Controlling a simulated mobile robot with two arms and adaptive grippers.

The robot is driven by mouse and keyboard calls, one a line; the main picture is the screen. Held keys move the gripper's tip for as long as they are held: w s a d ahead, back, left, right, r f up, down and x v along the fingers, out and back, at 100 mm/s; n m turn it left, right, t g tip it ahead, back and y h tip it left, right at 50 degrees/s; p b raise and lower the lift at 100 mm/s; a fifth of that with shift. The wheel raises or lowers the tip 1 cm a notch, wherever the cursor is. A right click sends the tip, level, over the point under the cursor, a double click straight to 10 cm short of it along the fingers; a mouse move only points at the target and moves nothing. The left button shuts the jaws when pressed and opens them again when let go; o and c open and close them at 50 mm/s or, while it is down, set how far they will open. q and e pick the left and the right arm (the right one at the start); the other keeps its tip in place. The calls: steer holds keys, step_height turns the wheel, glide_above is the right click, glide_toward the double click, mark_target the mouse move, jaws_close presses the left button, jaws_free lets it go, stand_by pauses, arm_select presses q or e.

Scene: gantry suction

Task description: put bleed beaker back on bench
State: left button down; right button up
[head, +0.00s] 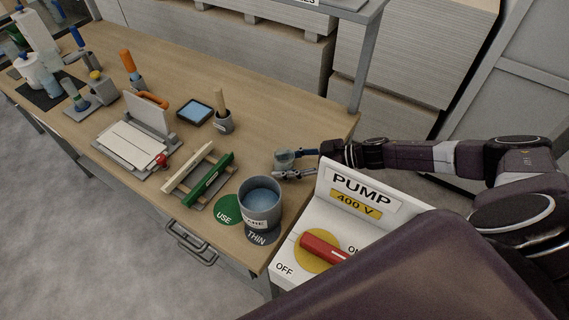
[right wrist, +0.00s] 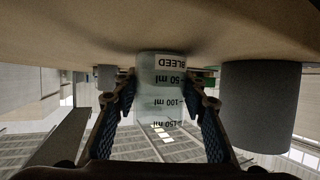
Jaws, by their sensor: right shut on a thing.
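The bleed beaker (head: 283,159) is a small clear beaker by the bench's right edge. In the right wrist view the beaker (right wrist: 160,92) shows upside down, with a BLEED label and ml marks, between the two fingers. My right gripper (head: 292,164) is shut on it from the right; its fingers also show in the right wrist view (right wrist: 160,105). The wooden bench (head: 310,125) lies under it; a dark shadow surrounds the beaker's base, and I cannot tell if the base touches the top. My left gripper is not in view.
A grey pot of liquid (head: 261,205) stands near the front corner, beside a green USE disc (head: 228,210). The white PUMP box (head: 345,215) with a red switch (head: 322,248) is close to my right arm. A green-and-cream rack (head: 205,180) and brush pot (head: 223,123) stand left.

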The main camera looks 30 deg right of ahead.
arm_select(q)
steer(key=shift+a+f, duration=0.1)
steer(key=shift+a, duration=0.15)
arm_select(e)
steer(key=shift+f, duration=0.15)
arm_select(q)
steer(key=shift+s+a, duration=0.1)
arm_select(e)
steer(key=o, duration=1.3)
steer(key=shift+r, duration=0.35)
arm_select(q)
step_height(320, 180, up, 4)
steer(key=p, duration=0.3)
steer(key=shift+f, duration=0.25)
arm_select(e)
steer(key=v, duration=1.1)
steer(key=shift+s+d, duration=0.2)
steer(key=shift+d, duration=0.15)
steer(key=shift+a, duration=0.1)
